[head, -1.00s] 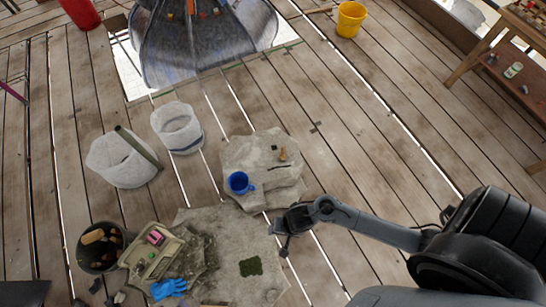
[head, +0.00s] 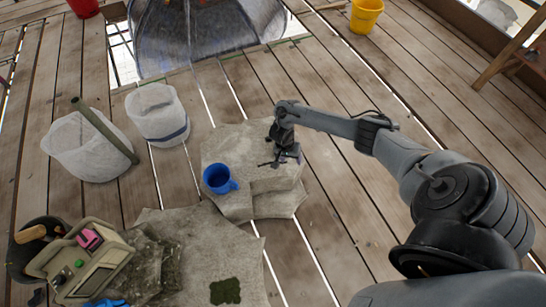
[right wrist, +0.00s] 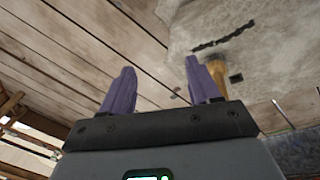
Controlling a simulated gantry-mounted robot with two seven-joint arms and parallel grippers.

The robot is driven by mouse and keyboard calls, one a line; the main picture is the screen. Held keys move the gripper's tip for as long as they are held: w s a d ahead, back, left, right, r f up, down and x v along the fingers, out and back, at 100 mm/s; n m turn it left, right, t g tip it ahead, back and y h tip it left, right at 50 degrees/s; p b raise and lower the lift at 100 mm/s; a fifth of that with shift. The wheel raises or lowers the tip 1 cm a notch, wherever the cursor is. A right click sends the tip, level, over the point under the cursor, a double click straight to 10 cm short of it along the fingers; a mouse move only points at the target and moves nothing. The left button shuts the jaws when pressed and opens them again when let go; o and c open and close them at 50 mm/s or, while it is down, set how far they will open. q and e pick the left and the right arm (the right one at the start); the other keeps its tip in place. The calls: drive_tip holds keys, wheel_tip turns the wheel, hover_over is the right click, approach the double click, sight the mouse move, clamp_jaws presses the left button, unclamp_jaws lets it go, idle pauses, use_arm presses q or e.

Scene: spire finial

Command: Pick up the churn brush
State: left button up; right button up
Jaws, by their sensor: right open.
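My right gripper (head: 282,157) is low over the upper stone slab (head: 232,145) in the head view. In the right wrist view its two purple fingers (right wrist: 160,68) are spread, with nothing between them. A small tan, wooden-looking piece (right wrist: 217,70), perhaps the churn brush, shows on the slab just past the right finger, which partly covers it. I cannot tell whether it touches the finger. In the head view the gripper hides that spot. My left gripper is not in view.
A dark strip (right wrist: 222,38) and a small black piece (right wrist: 236,78) lie near the tan piece. A blue mug (head: 217,178) stands left of my right gripper. Two whitish sacks (head: 158,114) stand further left.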

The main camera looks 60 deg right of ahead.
drive_tip(key=w+d+m+t+h+b, duration=0.1)
drive_tip(key=w+d+t+b, duration=0.2)
drive_tip(key=w+d+b, duration=0.7)
drive_tip(key=f+b, duration=0.1)
drive_tip(key=w+f+b, duration=0.1)
drive_tip(key=f+b, duration=0.1)
drive_tip(key=w+f+b, duration=0.1)
drive_tip(key=f+b, duration=0.1)
drive_tip(key=shift+w+a+f, duration=0.15)
drive_tip(key=shift+a+f, duration=0.05)
drive_tip(key=shift+f, duration=0.05)
drive_tip(key=b+x, duration=0.5)
drive_tip(key=b, duration=0.1)
drive_tip(key=shift+d, duration=0.1)
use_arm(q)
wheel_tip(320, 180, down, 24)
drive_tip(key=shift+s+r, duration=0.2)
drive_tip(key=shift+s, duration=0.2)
use_arm(e)
drive_tip(key=shift+c, duration=0.3)
clamp_jaws()
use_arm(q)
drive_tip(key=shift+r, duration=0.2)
use_arm(e)
drive_tip(key=shift+r, duration=0.15)
